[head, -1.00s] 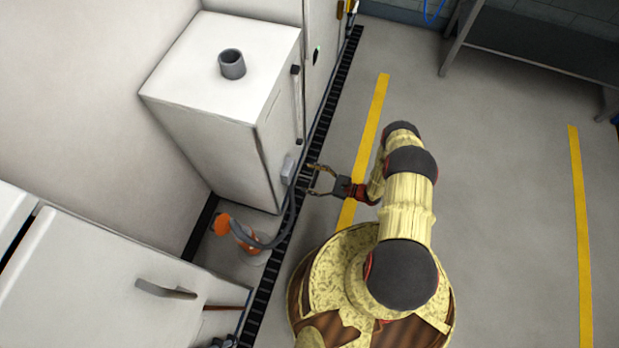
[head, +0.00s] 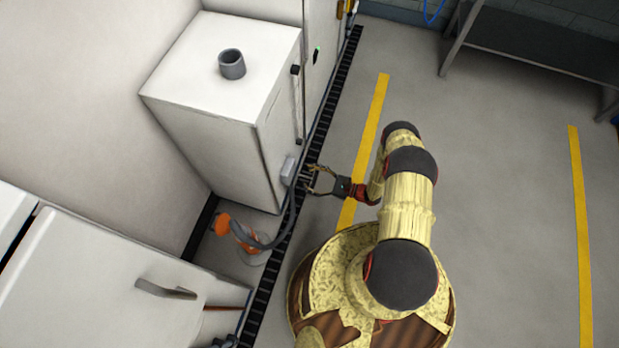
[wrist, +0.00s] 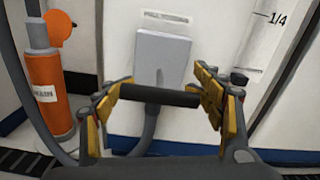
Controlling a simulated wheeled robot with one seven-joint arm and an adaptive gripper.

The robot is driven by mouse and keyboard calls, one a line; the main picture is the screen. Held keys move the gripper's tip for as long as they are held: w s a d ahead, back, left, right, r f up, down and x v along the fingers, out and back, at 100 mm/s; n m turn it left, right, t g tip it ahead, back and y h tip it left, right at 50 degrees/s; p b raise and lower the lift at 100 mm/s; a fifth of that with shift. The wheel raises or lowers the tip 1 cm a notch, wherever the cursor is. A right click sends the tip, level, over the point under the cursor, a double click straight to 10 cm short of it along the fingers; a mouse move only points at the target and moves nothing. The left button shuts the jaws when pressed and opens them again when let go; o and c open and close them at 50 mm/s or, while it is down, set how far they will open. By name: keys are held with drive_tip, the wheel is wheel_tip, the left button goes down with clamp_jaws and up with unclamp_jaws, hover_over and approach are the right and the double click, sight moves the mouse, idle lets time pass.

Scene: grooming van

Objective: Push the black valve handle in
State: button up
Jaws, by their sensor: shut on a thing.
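The black valve handle (wrist: 160,96) is a short dark bar lying level across the wrist view, in front of a light grey box (wrist: 160,58) on the white cabinet. My gripper (wrist: 162,91) is shut on the bar, with a yellow-padded finger at each end of it. In the head view my gripper (head: 309,179) is beside the cabinet's lower front, close to the grey box (head: 288,169). The handle is too small to make out clearly there.
A grey hose (head: 280,236) runs from the grey box to an orange cylinder (wrist: 50,85) on the left. The white cabinet (head: 215,145) stands ahead, with a dark floor grating (head: 262,290) along it. Open floor (head: 490,200) lies to the right.

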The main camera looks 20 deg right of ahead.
sight(303, 176)
drive_tip(key=shift+a, duration=0.2)
drive_tip(key=shift+c, duration=0.2)
drive_tip(key=shift+x, duration=1.45)
drive_tip(key=shift+c, duration=0.2)
drive_tip(key=o, duration=1.7)
drive_tip(key=shift+d, duration=0.1)
drive_tip(key=v, duration=1.1)
drive_tip(key=shift+s+d, duration=0.25)
drive_tip(key=shift+d, duration=0.05)
drive_tip(key=shift+c, duration=0.6)
